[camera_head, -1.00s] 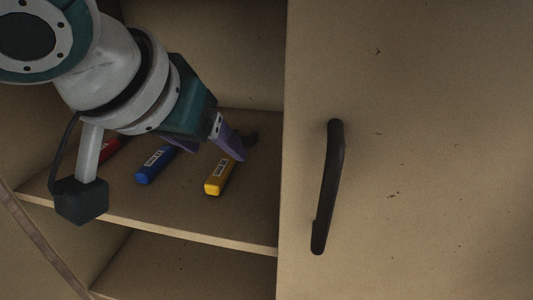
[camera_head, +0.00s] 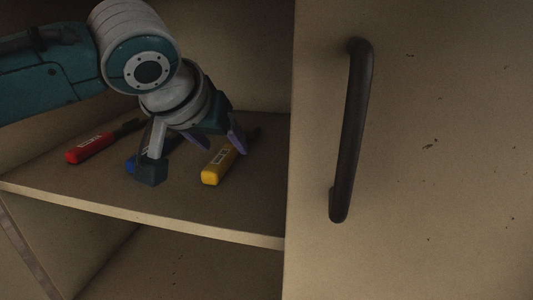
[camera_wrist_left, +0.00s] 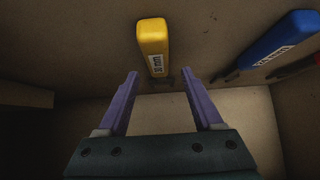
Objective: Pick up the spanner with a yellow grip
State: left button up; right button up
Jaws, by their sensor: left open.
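The spanner with a yellow grip (camera_head: 219,163) lies on the cabinet shelf, its far end hidden behind my left gripper in the head view. In the left wrist view its yellow grip (camera_wrist_left: 153,38) is at the top centre, ahead of and between the lines of the two fingers, with its dark end pointing toward them. My left gripper (camera_head: 216,140) is open above the shelf, close to the spanner. Its purple fingers (camera_wrist_left: 163,82) are spread with nothing held between them. My right gripper is not in view.
A red-gripped tool (camera_head: 90,148) lies at the left on the shelf (camera_head: 150,212). A blue-gripped tool (camera_wrist_left: 281,38) lies beside the yellow one, partly hidden by my wrist in the head view. A cabinet door (camera_head: 440,150) with a dark handle (camera_head: 352,130) stands at the right.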

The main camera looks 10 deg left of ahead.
pick_arm(q)
jog(key=shift+x, duration=0.95)
grip_shut()
